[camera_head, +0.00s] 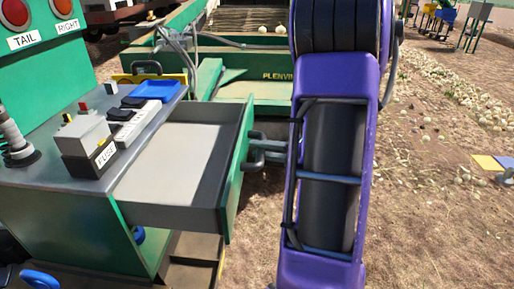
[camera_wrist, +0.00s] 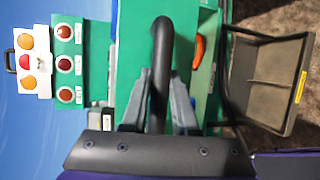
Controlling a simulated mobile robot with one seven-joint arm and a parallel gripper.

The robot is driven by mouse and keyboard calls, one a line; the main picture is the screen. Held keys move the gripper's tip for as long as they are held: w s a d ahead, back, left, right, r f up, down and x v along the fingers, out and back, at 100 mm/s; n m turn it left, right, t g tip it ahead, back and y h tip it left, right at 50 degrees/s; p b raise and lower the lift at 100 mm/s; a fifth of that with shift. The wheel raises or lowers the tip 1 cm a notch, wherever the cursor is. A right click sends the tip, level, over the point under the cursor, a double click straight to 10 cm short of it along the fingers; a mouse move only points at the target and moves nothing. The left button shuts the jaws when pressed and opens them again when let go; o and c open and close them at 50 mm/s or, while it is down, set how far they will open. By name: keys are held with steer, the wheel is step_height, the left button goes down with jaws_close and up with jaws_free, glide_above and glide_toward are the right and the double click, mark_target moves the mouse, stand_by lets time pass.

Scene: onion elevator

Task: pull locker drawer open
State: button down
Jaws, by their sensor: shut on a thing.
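The locker drawer (camera_head: 178,160) stands pulled out from the green cabinet (camera_head: 80,225) in the head view. Its tray is grey and empty, and its front panel (camera_head: 236,165) is green. The dark bar handle (camera_wrist: 161,45) on that front runs between the two grey fingers of my gripper (camera_wrist: 161,88) in the wrist view. The fingers are closed on the handle. In the head view my gripper (camera_head: 270,148) is at the drawer front's right side, partly hidden behind my purple arm.
The grey worktop (camera_head: 60,150) above holds a fuse box (camera_head: 84,144), switches and a blue tray (camera_head: 155,90). Green machinery (camera_head: 265,88) stands behind. Bare ground (camera_head: 430,210) with scattered onions lies to the right. A brown seat-like part (camera_wrist: 270,75) shows in the wrist view.

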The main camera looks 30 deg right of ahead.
steer(key=c, duration=0.7)
jaws_free()
steer(key=p+v, duration=0.1)
steer(key=v, duration=1.6)
steer(key=shift+s+d, duration=0.1)
steer(key=shift+s, duration=0.1)
